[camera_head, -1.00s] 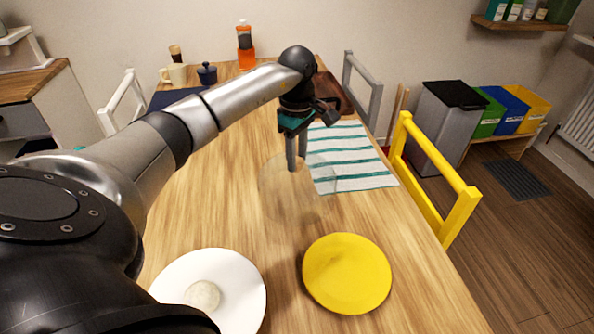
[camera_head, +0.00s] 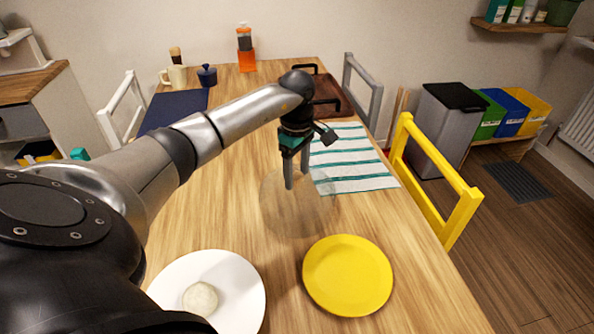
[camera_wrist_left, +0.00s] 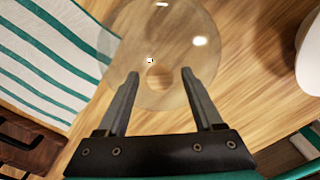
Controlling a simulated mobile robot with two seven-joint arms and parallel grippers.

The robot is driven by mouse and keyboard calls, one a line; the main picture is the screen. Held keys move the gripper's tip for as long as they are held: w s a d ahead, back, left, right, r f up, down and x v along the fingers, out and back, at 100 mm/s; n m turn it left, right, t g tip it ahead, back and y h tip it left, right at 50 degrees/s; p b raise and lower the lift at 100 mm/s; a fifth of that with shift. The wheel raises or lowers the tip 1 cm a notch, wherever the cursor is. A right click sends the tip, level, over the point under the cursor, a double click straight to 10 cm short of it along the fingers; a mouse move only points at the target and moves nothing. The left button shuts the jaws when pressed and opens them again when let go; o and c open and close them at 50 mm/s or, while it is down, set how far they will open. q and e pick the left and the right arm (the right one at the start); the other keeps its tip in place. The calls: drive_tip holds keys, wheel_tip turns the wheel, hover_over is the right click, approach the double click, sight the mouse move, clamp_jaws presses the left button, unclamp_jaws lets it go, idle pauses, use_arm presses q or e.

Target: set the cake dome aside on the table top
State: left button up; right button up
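The cake dome (camera_head: 297,215) is a clear, see-through bowl shape standing on the wooden table top, between the yellow plate and the striped cloth. It also shows in the left wrist view (camera_wrist_left: 180,35), with a round knob-like spot in its middle. My left gripper (camera_head: 296,179) points down over the top of the dome. In the left wrist view its two fingers (camera_wrist_left: 160,74) are apart, one on each side of the knob, with gaps showing. I cannot tell how deep the fingertips reach. My right gripper is out of view.
A white plate (camera_head: 238,300) with a pale round item (camera_head: 200,299) and a yellow plate (camera_head: 348,275) are at the near end. A striped cloth (camera_head: 352,165), brown tray (camera_head: 325,90) and dark blue mat (camera_head: 172,110) lie farther back. A yellow chair (camera_head: 440,185) stands at the right.

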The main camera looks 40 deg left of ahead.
use_arm(q)
drive_tip(key=shift+r, duration=0.1)
drive_tip(key=shift+r, duration=0.15)
wheel_tip(320, 180, up, 12)
drive_tip(key=p, duration=0.2)
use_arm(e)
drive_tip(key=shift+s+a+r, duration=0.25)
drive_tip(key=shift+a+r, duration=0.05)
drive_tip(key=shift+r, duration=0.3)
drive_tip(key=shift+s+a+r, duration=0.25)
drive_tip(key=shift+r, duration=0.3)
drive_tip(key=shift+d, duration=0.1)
